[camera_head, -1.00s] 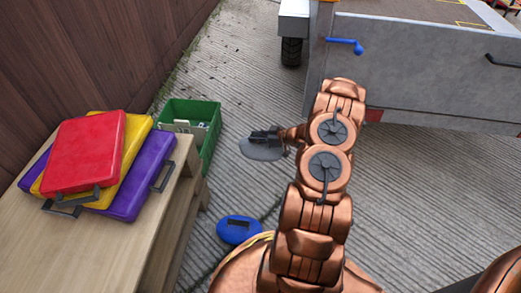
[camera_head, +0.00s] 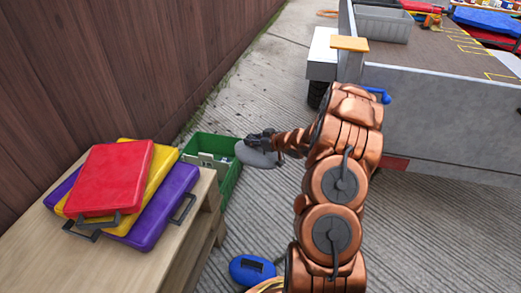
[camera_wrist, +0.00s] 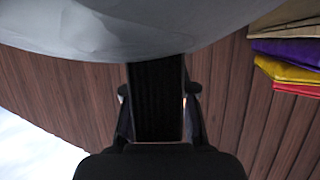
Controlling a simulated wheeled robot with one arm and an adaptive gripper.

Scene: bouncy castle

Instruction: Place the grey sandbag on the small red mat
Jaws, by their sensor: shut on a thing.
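The grey sandbag (camera_head: 254,157) is a flat, rounded bag held in the air at the end of my arm. My gripper (camera_head: 262,141) is shut on its upper part. In the wrist view the sandbag (camera_wrist: 120,32) fills the top, pressed against the dark fingers (camera_wrist: 157,72) of my gripper. A small red mat (camera_head: 113,178) with a dark handle lies flat on top of a stack on the wooden table, to the left of my gripper. The red mat also shows at the right edge of the wrist view (camera_wrist: 300,90).
Under the red mat lie a yellow mat (camera_head: 156,176) and a purple mat (camera_head: 160,216) on the wooden table (camera_head: 60,262). A green crate (camera_head: 231,184) stands beside the table, partly behind the sandbag. A blue device (camera_head: 251,270) is on the ground. A grey trailer (camera_head: 450,110) stands right; a wooden fence runs left.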

